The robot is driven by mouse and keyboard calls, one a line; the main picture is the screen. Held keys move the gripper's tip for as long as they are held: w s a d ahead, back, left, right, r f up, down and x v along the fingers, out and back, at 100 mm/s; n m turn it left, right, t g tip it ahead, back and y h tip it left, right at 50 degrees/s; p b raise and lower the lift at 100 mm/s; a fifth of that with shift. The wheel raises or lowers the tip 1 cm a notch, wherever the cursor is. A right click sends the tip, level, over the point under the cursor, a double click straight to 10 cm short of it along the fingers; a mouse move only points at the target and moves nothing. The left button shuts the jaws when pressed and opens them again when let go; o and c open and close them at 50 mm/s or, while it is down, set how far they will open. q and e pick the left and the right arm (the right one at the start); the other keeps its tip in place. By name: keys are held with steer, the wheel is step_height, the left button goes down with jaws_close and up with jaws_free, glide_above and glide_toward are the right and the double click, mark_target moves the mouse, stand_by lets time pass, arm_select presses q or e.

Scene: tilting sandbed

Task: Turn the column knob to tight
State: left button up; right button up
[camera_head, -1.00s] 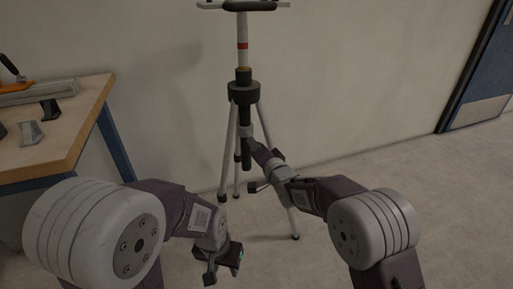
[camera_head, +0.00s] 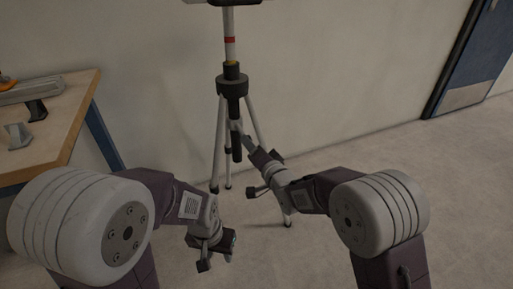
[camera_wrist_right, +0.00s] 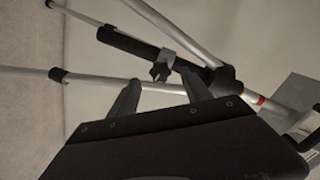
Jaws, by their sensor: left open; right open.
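The tripod (camera_head: 232,84) stands against the wall, with a light column, a red band and a dark hub. In the right wrist view, a small dark star-shaped column knob (camera_wrist_right: 160,71) sits on a grey collar around the dark lower tube (camera_wrist_right: 127,43). My right gripper (camera_wrist_right: 161,91) is open, with one finger to each side below the knob; I see no contact. In the head view, my right gripper (camera_head: 244,138) reaches the lower tube, and the knob cannot be made out there. My left gripper (camera_head: 226,242) is open, low in front of the tripod, apart from it.
A wooden-topped bench (camera_head: 62,135) with blue legs and small parts stands at the left. A blue door (camera_head: 475,65) is at the right. Tripod legs (camera_head: 218,150) spread close to both grippers. The grey floor at the right is clear.

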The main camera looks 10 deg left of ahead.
steer(key=p+v, duration=0.1)
steer(key=v, duration=0.3)
steer(key=shift+w, duration=0.1)
